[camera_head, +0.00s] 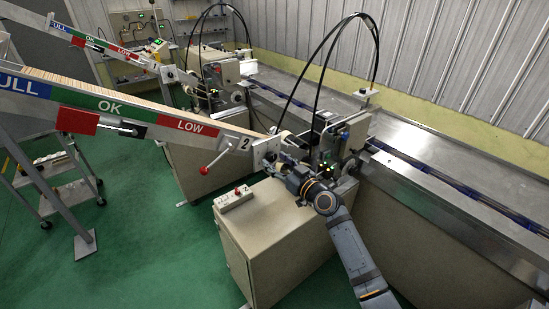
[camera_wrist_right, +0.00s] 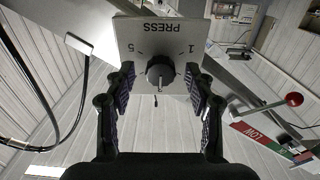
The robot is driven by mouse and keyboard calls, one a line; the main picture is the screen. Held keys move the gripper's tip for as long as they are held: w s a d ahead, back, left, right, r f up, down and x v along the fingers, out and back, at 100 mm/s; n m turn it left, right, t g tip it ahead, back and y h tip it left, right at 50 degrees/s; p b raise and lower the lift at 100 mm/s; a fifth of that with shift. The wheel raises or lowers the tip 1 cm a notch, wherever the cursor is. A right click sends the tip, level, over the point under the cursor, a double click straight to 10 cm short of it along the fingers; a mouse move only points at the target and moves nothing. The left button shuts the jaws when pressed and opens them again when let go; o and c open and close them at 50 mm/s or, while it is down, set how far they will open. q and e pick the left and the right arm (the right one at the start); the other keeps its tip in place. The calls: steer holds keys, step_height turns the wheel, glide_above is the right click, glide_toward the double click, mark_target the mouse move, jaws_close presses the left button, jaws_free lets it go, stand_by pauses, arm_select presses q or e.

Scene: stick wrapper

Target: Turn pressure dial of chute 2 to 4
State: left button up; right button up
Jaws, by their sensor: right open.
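The pressure dial (camera_wrist_right: 160,72) is a dark round knob on a pale plate (camera_wrist_right: 158,38) marked PRESS, seen upside down in the right wrist view, with 5 at left and 1 at right. The knob's exact setting is hard to read. My right gripper (camera_wrist_right: 160,84) is open, with one finger on each side of the knob and gaps between; contact is not visible. In the head view, my right gripper (camera_head: 276,164) is at the lower end of chute 2 (camera_head: 200,125), by its "2" label; the dial cannot be made out there. My left gripper is out of view.
A red-knobbed lever (camera_head: 217,159) sticks out below chute 2. A beige cabinet (camera_head: 270,240) with a small white switch box (camera_head: 233,198) stands below my right arm. Black hoses arch over the machine (camera_head: 345,135). A second chute (camera_head: 100,42) is behind.

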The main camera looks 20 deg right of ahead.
steer(key=shift+w+a+r, duration=0.1)
steer(key=shift+w+a, duration=0.15)
steer(key=shift+w, duration=0.25)
steer(key=c, duration=1.1)
jaws_close()
steer(key=shift+m, duration=0.4)
steer(key=m, duration=0.4)
steer(key=shift+m+b, duration=0.3)
steer(key=m, duration=0.6)
steer(key=shift+p, duration=0.4)
steer(key=shift+m, duration=0.3)
